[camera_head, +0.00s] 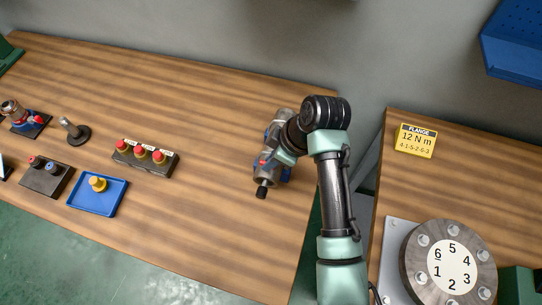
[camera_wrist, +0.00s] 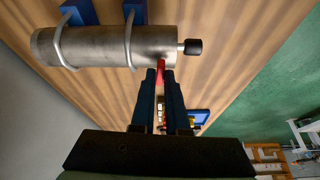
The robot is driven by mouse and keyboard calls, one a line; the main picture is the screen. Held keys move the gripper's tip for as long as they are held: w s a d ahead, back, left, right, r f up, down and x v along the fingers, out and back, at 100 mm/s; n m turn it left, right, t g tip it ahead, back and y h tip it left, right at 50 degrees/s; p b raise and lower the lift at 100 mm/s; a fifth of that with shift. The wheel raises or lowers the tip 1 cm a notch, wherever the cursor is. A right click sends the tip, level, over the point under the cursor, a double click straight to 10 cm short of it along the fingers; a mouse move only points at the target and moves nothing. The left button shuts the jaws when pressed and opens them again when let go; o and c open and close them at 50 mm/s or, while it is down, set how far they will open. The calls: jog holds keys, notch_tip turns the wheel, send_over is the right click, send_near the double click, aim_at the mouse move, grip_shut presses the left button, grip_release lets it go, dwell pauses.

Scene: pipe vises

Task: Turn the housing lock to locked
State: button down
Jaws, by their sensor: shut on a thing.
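The housing is a grey metal cylinder (camera_wrist: 95,46) lying across the wrist view, held by two metal straps on blue supports. A short rod with a black tip (camera_wrist: 193,47) sticks out of its right end. A small red lever (camera_wrist: 162,80), which looks like the housing lock, sits at the cylinder's lower side. My gripper (camera_wrist: 160,78) is shut on this red lever, with a dark finger on each side hiding part of it. In the head view the housing (camera_head: 283,117) is partly covered by my arm, and its black tip (camera_head: 262,191) points toward the front. I cannot read any lock marking.
On the wooden bench (camera_head: 200,90) stand a box with several red buttons (camera_head: 146,155), a blue tray (camera_head: 97,193) with a yellow piece, and a grey post (camera_head: 73,131). A numbered flange (camera_head: 410,265) is on the right bench.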

jog(key=m+p, duration=0.1)
jog(key=m, duration=0.1)
jog(key=m+t+p, duration=0.1)
jog(key=m+p, duration=0.1)
jog(key=shift+s+a+r+h, duration=0.2)
jog(key=shift+h, duration=0.1)
jog(key=m+p, duration=0.1)
jog(key=m, duration=0.1)
jog(key=m+t+h+p, duration=0.1)
jog(key=m+p, duration=0.1)
jog(key=shift+s+a+m+h, duration=0.1)
jog(key=shift+a+m+h, duration=0.05)
jog(key=shift+m+h, duration=0.2)
jog(key=m+h+p, duration=0.1)
jog(key=m+p, duration=0.1)
jog(key=m, duration=0.1)
jog(key=shift+a+m+t, duration=0.1)
jog(key=shift+m+t, duration=0.15)
jog(key=shift+t, duration=0.15)
jog(key=m+h, duration=0.1)
jog(key=m, duration=0.1)
jog(key=m+h+p, duration=0.1)
jog(key=m, duration=0.1)
jog(key=shift+a+f+m, duration=0.15)
jog(key=shift+m, duration=0.15)
jog(key=c, duration=0.9)
grip_release()
